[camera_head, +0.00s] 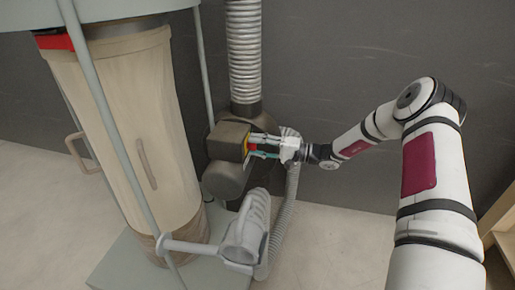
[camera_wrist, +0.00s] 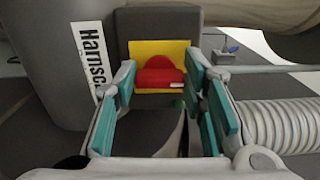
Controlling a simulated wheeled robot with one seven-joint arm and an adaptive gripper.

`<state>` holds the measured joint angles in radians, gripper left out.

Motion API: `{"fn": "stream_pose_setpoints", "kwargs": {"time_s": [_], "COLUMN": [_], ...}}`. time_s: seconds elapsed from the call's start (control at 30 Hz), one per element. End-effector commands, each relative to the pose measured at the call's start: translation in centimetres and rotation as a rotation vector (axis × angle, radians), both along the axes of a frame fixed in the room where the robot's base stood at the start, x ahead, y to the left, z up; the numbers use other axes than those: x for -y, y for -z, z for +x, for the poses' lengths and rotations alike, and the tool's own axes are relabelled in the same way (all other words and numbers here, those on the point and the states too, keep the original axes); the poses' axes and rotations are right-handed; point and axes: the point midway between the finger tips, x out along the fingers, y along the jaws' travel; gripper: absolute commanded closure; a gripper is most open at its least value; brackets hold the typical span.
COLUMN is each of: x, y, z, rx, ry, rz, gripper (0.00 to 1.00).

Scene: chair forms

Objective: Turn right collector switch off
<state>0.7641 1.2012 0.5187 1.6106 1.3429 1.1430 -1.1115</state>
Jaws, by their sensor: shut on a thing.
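The collector switch is a red knob (camera_wrist: 161,70) on a yellow plate (camera_wrist: 147,49), set in the dark grey motor box (camera_wrist: 155,20). In the head view the box (camera_head: 228,137) sits below a ribbed vertical duct, and a sliver of the yellow plate (camera_head: 246,143) shows. My gripper (camera_wrist: 160,78) has its teal-padded fingers on either side of the red knob, shut on it. In the head view my gripper (camera_head: 252,147) reaches the box from the right. The finger contact is partly hidden by the fingertips.
A tall beige collector bag (camera_head: 135,120) hangs among grey posts at left. The ribbed duct (camera_head: 244,50) rises above the box. A grey nozzle (camera_head: 245,230) and flexible hose (camera_head: 283,220) lie below my gripper. A wooden piece (camera_head: 500,225) stands at far right.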

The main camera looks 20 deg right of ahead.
Motion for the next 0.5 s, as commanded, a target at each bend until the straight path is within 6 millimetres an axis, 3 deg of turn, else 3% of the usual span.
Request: {"fn": "stream_pose_setpoints", "kwargs": {"time_s": [0.5], "x": [0.02], "y": [0.13], "z": [-0.07], "rx": [0.031], "ry": [-0.001], "rz": [-0.020], "gripper": [0.90]}}
